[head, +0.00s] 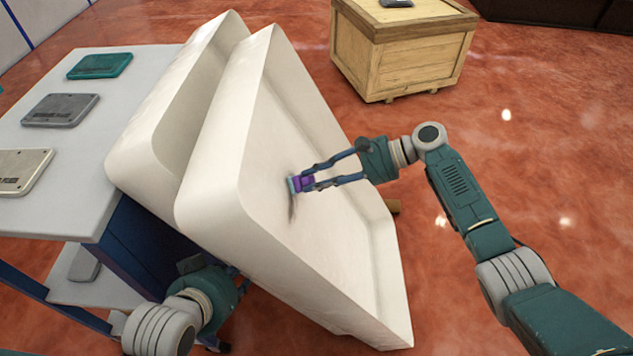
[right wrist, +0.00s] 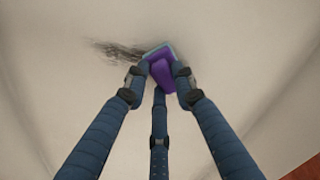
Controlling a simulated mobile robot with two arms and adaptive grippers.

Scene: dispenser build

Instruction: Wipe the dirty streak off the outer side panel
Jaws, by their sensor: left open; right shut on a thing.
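The outer side panel (head: 260,150) is a large white shell with raised rims, leaning tilted beside a second white panel. A dark dirty streak (head: 292,208) marks its face, and it also shows as a black smudge in the right wrist view (right wrist: 122,50). My right gripper (head: 306,183) is shut on a purple and light-blue sponge (right wrist: 160,66). The sponge is at the panel face, at one end of the streak, and seems to touch it. My left gripper (head: 240,280) is low by the panel's lower edge; its fingers are mostly hidden behind the panel.
A second white panel (head: 180,110) leans behind the first. A grey table (head: 60,215) at left carries teal, grey and beige flat devices. A wooden crate (head: 400,60) stands at the back with a dark device on top. The red floor at right is clear.

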